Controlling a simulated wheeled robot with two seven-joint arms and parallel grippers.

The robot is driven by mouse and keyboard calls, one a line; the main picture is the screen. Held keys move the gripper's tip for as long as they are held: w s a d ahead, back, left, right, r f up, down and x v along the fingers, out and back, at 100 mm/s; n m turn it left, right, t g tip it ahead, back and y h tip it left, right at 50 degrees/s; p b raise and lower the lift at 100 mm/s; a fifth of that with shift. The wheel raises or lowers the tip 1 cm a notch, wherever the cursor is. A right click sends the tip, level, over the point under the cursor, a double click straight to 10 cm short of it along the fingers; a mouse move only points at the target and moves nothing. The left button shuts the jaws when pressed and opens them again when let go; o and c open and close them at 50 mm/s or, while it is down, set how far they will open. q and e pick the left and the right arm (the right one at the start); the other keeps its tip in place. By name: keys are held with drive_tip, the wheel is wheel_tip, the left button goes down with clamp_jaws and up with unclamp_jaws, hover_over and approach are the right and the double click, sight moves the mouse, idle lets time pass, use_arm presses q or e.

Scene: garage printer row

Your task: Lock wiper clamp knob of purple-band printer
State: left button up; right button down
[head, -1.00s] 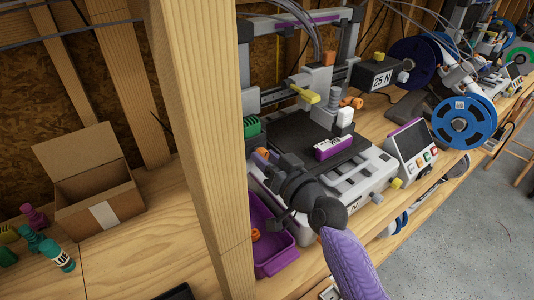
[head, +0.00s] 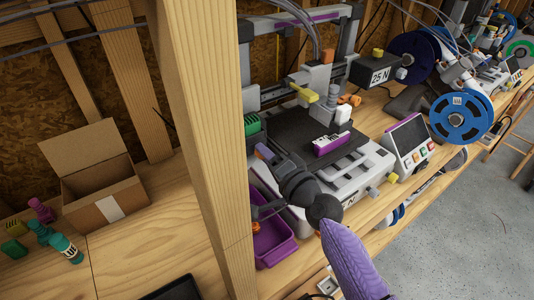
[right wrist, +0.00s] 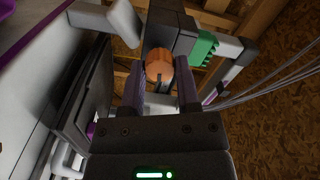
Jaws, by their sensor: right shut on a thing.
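The printer with a purple band (head: 292,22) on its top bar stands behind the wooden post, with a dark bed and a white base (head: 345,175). My right gripper (head: 262,151) reaches in at the bed's left front corner. In the right wrist view an orange knob (right wrist: 160,65) sits between the two fingers of the gripper (right wrist: 160,85), which is shut on it. In the head view the knob is mostly hidden by the gripper, and its turn angle cannot be read. My left gripper is not in view.
A wooden post (head: 205,130) rises close to the left of my right arm. A purple bin (head: 275,245) lies below the gripper. A purple-and-white block (head: 330,144) is on the bed. A screen unit (head: 405,142) stands at right, an open cardboard box (head: 105,190) at left.

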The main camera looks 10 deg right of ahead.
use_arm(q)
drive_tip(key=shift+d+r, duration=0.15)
use_arm(e)
drive_tip(key=shift+m, duration=0.9)
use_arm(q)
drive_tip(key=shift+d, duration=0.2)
use_arm(e)
drive_tip(key=c, duration=0.6)
unclamp_jaws()
drive_tip(key=shift+c, duration=0.2)
drive_tip(key=shift+o, duration=1.6)
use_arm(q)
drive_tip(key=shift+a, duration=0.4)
use_arm(e)
drive_tip(key=shift+s+d, duration=0.1)
